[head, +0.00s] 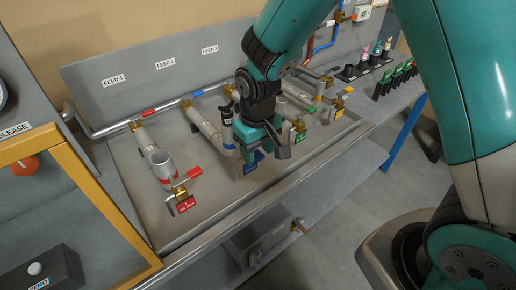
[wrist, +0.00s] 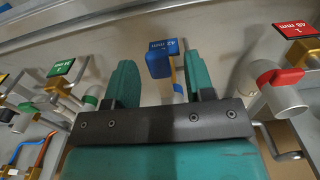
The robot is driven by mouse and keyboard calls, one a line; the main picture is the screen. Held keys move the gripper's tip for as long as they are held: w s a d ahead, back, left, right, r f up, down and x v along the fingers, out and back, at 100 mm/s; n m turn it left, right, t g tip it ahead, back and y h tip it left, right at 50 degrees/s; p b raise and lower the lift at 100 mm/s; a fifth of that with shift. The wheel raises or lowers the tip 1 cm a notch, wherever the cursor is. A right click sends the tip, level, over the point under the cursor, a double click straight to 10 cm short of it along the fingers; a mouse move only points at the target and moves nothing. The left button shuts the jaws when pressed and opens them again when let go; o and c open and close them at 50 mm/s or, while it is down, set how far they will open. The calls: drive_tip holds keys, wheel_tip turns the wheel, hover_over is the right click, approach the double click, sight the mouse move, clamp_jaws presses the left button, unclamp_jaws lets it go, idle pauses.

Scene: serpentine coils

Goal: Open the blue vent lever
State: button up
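My gripper (head: 262,150) is low over the middle pipe branch in the head view. In the wrist view its two green fingers (wrist: 159,66) are apart, with no object gripped between them. A blue part marked 42 mm (wrist: 162,58) shows in the gap between the fingers, beyond the palm. The blue tag (head: 252,166) shows just below the gripper in the head view. I cannot tell how much of the blue part is lever and how much is tag. My gripper hides most of that valve in the head view, and contact cannot be told.
A red lever (head: 194,172) with a red tag (head: 186,204) stands left, beside an upright grey pipe (head: 163,167). A green tag (head: 300,138) is close on the right. A yellow frame (head: 95,195) stands at the left. The tray's front strip is clear.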

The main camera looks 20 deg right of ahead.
sight(258, 154)
wheel_tip(258, 154, up, 17)
drive_tip(key=b, duration=0.2)
drive_tip(key=shift+r, duration=0.2)
idle(0.5)
drive_tip(key=s+a+f+n+y, duration=0.1)
drive_tip(key=s+n+y, duration=0.2)
drive_tip(key=s, duration=1.6)
drive_tip(key=shift+a+f+n+y, duration=0.15)
drive_tip(key=shift+f+n+y, duration=0.1)
drive_tip(key=shift+n+y, duration=0.25)
drive_tip(key=shift+c, duration=0.4)
drive_tip(key=shift+s, duration=0.15)
